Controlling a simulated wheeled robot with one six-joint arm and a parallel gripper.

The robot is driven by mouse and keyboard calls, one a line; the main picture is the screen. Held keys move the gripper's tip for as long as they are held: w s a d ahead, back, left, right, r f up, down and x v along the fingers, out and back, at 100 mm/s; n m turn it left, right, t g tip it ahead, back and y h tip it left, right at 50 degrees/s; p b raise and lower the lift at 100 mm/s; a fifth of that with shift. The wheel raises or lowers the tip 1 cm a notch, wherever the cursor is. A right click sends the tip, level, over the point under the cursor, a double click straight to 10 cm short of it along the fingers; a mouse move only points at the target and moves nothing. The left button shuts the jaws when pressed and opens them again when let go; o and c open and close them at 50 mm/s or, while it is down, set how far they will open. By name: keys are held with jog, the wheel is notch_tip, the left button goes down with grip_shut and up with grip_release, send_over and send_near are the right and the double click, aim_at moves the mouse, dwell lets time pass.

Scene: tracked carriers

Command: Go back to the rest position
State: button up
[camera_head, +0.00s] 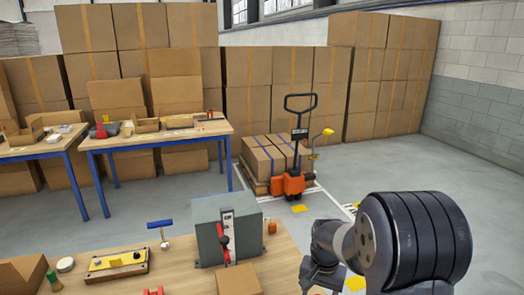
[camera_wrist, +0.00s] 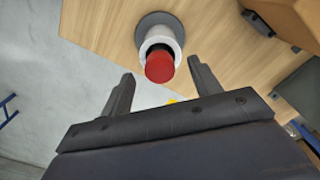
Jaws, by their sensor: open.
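My gripper (camera_wrist: 162,92) shows in the wrist view with its two dark fingers spread apart and nothing between them. Just beyond the fingertips, a red-topped button or knob on a white collar and grey base (camera_wrist: 160,65) stands near the edge of the wooden table (camera_wrist: 105,25). I cannot tell from this view whether the fingers are above or beside it, but they look clear of it. In the head view my arm reaches in at the lower right, and my gripper is out of sight there.
An orange pallet truck (camera_head: 293,184) with cartons stands behind. Grey floor (camera_head: 390,160) is open at right.

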jog(key=shift+f, duration=0.3)
jog(key=m, duration=2.4)
jog(key=shift+m, duration=0.3)
dwell(0.3)
